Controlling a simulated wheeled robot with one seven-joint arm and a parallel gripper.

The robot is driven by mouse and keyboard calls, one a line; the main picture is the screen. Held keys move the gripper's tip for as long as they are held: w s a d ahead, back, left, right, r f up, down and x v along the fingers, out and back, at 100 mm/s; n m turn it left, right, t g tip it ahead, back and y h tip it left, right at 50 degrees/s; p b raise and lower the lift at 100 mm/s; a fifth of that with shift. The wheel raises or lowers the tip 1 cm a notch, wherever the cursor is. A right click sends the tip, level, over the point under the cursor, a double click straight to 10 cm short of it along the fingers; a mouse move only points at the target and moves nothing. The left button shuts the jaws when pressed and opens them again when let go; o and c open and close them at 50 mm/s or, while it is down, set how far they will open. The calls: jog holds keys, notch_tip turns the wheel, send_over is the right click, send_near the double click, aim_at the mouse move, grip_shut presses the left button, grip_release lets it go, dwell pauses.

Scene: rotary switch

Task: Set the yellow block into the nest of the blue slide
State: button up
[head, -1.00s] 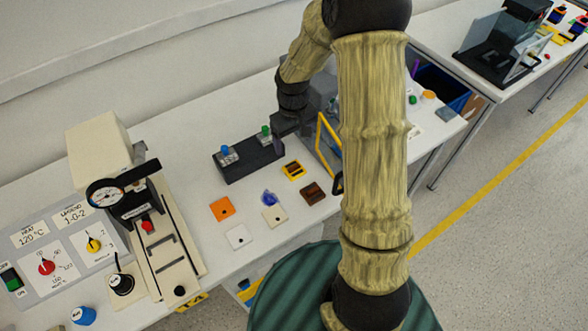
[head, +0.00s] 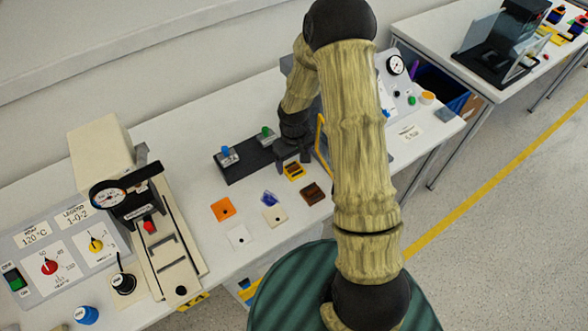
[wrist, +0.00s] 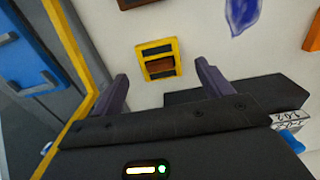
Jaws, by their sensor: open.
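The yellow block (head: 294,171), a squarish piece with dark bands, lies on the white bench. It also shows in the wrist view (wrist: 174,47), with a brown middle. My gripper (head: 292,161) is open and empty above the block. In the wrist view my gripper (wrist: 161,72) has one fingertip on each side of the block's near end, with gaps on both sides. A blue part with a dark handle (wrist: 25,42) is at the left of the wrist view, beyond a yellow frame edge. I cannot tell whether it is the blue slide, and no nest is clear.
The yellow frame (head: 321,140) stands close to the right of my gripper. A dark base with blue and green knobs (head: 243,161) is on its left. A brown piece (head: 313,194), orange tile (head: 222,209) and blue piece (head: 270,198) lie nearby.

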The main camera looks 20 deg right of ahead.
aim_at(294, 171)
jog(key=shift+f, duration=1.25)
jog(key=c, duration=1.1)
